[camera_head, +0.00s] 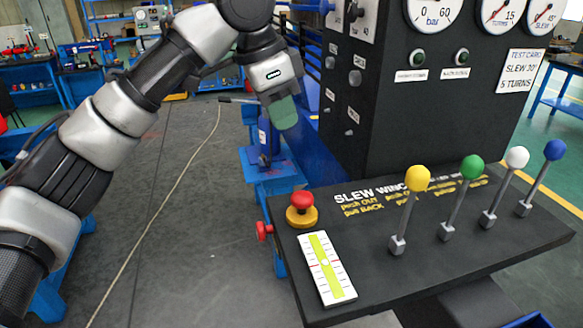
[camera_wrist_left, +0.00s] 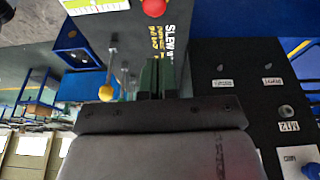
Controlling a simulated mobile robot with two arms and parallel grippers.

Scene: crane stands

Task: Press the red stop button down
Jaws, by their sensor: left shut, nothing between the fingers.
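The red stop button (camera_head: 302,199) is a mushroom head on a round yellow base (camera_head: 293,220), at the left rear of the dark control panel. It also shows at the top edge of the left wrist view (camera_wrist_left: 154,7). My left gripper (camera_head: 284,114) is shut and empty, with greenish fingers pointing down. It is in the air above and behind the button, apart from it. In the left wrist view its closed fingers (camera_wrist_left: 158,78) point toward the panel. My right gripper is not in view.
The panel (camera_head: 368,240) also bears a white and yellow-green scale (camera_head: 327,268) and levers with yellow (camera_head: 417,178), green (camera_head: 472,167), white and blue knobs. A smaller red knob (camera_head: 264,231) sticks out at its left side. A tall gauge cabinet (camera_head: 430,110) stands behind.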

